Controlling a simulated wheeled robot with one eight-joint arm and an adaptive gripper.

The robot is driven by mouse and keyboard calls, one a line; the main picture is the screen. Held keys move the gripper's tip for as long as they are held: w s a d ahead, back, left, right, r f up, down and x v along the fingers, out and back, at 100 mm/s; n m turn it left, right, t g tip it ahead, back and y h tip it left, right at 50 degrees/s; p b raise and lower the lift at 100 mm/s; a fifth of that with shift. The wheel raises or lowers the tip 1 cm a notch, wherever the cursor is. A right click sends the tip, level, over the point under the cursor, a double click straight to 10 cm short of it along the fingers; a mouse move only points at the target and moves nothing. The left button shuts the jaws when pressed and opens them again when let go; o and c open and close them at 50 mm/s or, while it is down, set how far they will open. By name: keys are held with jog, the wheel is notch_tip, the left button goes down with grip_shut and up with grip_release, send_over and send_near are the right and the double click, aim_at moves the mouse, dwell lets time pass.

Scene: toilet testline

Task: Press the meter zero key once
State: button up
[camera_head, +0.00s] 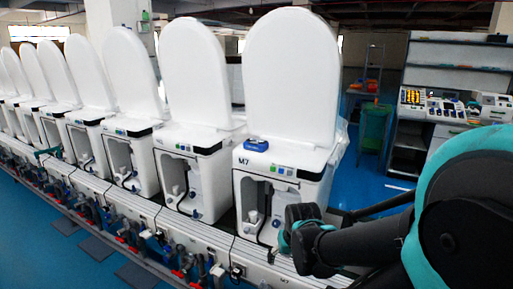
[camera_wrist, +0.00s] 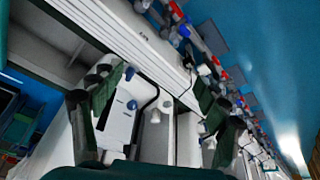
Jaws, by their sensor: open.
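A small blue device (camera_head: 257,145), possibly the meter, lies on the deck of the nearest toilet (camera_head: 290,80), marked M7. Its keys are too small to make out. My gripper (camera_head: 292,228) is low in front of that toilet's open base, below and to the right of the blue device. In the wrist view my gripper (camera_wrist: 158,95) has its dark fingers spread apart, with nothing held between them. White test-line parts show behind the fingers. I cannot identify the blue device or a zero key in the wrist view.
A row of toilets with raised lids runs away to the left along a rail (camera_head: 150,215) carrying hoses and fittings. A bench (camera_head: 440,130) with instruments and an orange-lit display (camera_head: 411,97) stands at the right back. Blue floor (camera_head: 375,188) lies between.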

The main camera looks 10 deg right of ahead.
grip_shut()
dwell(0.3)
dwell(1.2)
